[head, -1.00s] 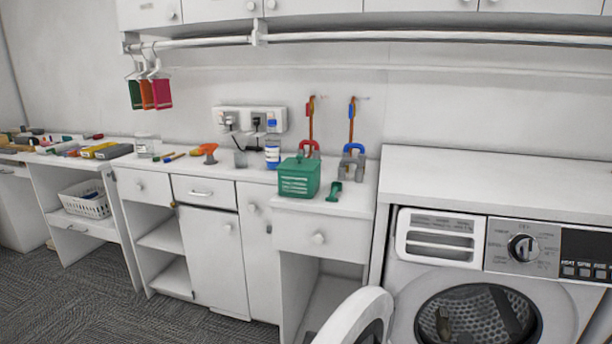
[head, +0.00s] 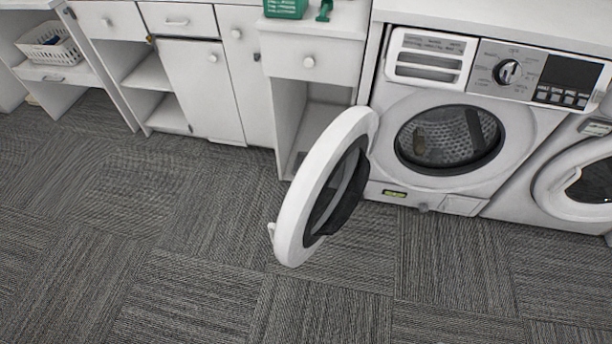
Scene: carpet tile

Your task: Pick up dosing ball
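I cannot make out a dosing ball for certain. A small dull olive-brown thing (head: 419,141) shows at the left inside the drum of the open washing machine (head: 400,178); it is too small and dim to identify. The machine's round door (head: 292,212) is swung wide open to the left, toward me. The lower part of a green box (head: 286,9) and a small green scoop-like thing (head: 324,11) show on the counter at the top edge. My gripper is not in view.
A second front-loader (head: 583,190) stands at the right edge. Cabinets (head: 205,95) with open shelves line the back. A white basket (head: 52,47) sits on a low shelf at far left. Grey carpet (head: 190,260) in front is clear except below the open door.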

